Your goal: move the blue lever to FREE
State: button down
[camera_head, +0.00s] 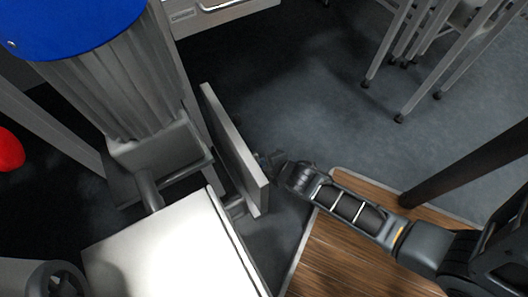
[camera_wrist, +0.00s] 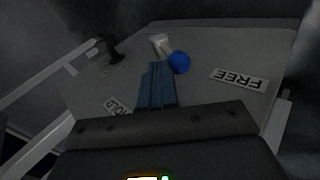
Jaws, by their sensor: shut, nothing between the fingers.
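In the wrist view, the lever has a blue ball (camera_wrist: 179,63) on a pale metal shaft (camera_wrist: 160,44) standing out from a grey panel (camera_wrist: 215,45). The shaft slants down and right in the picture, with the ball on the FREE side of my fingers. The FREE label (camera_wrist: 240,78) is to the right of the ball; another label (camera_wrist: 119,108), reading HOLD, is at lower left. My gripper (camera_wrist: 155,68) is shut and empty, its tips just left of the ball; contact is unclear. In the head view my gripper (camera_head: 268,160) is at the panel's (camera_head: 232,140) right face; the lever is hidden.
A black knob (camera_wrist: 108,47) sticks out of the panel at left in the wrist view. In the head view, a blue-topped hopper (camera_head: 75,25) and a white surface (camera_head: 170,255) are left of the panel. A wooden tabletop (camera_head: 350,260) lies below my arm. Metal legs (camera_head: 400,60) stand upper right.

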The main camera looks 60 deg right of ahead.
jog(key=shift+s+a+f+b, duration=0.3)
jog(key=shift+s+f+b, duration=0.15)
jog(key=shift+f, duration=0.4)
jog(key=shift+s+a+f+b, duration=0.25)
jog(key=shift+s+f+b, duration=0.15)
jog(key=shift+f, duration=0.4)
jog(key=shift+s+a+f+b, duration=0.3)
jog(key=shift+s+f+b, duration=0.15)
jog(key=shift+f, duration=0.4)
jog(key=shift+f, duration=0.15)
jog(key=shift+s, duration=0.1)
